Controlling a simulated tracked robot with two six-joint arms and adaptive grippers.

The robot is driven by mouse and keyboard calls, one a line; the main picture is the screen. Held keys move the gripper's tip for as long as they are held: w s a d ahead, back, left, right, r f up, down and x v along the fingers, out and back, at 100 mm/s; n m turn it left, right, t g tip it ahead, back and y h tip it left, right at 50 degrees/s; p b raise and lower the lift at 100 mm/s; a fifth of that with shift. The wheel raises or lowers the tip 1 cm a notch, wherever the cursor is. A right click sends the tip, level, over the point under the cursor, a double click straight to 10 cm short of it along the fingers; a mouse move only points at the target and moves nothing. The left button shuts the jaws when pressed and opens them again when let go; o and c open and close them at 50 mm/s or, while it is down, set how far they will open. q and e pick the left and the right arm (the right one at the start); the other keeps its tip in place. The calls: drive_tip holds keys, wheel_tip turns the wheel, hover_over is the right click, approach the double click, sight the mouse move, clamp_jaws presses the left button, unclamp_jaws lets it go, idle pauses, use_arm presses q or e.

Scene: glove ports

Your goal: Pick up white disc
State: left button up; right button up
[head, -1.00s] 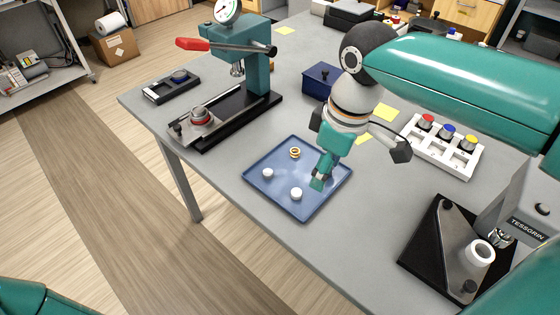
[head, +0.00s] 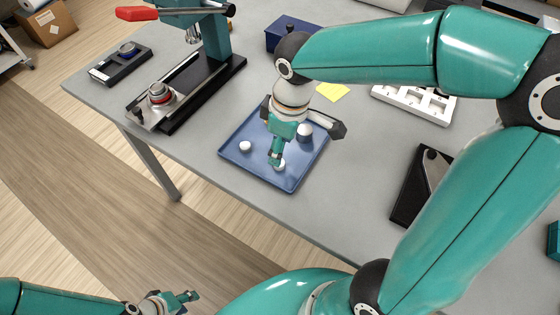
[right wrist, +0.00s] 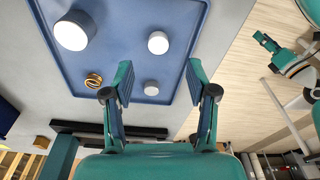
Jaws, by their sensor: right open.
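A blue tray (head: 235,160) on the grey table holds two small white discs. One disc (head: 279,164) is partly hidden behind my right gripper (head: 275,157); it also shows in the right wrist view (right wrist: 158,42). The other disc (head: 245,146) lies to its left and appears between the fingertips in the right wrist view (right wrist: 151,88). My right gripper is open and empty, pointing down over the tray; its fingers (right wrist: 158,78) stand apart. My left gripper (head: 188,299) is open and empty, low at the bottom left, away from the table.
A larger white-topped cylinder (head: 304,131) stands on the tray, right of the gripper. A gold ring (right wrist: 93,80) lies on the tray, hidden in the head view. A teal press (head: 205,50) stands at the left, a white rack (head: 420,103) and black fixture (head: 412,190) at the right.

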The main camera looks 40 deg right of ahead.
drive_tip(key=shift+w+f, duration=0.15)
drive_tip(key=shift+f, duration=1.35)
drive_tip(key=shift+w+f, duration=0.15)
drive_tip(key=shift+f, duration=1.3)
drive_tip(key=shift+c, duration=0.2)
drive_tip(key=c, duration=0.9)
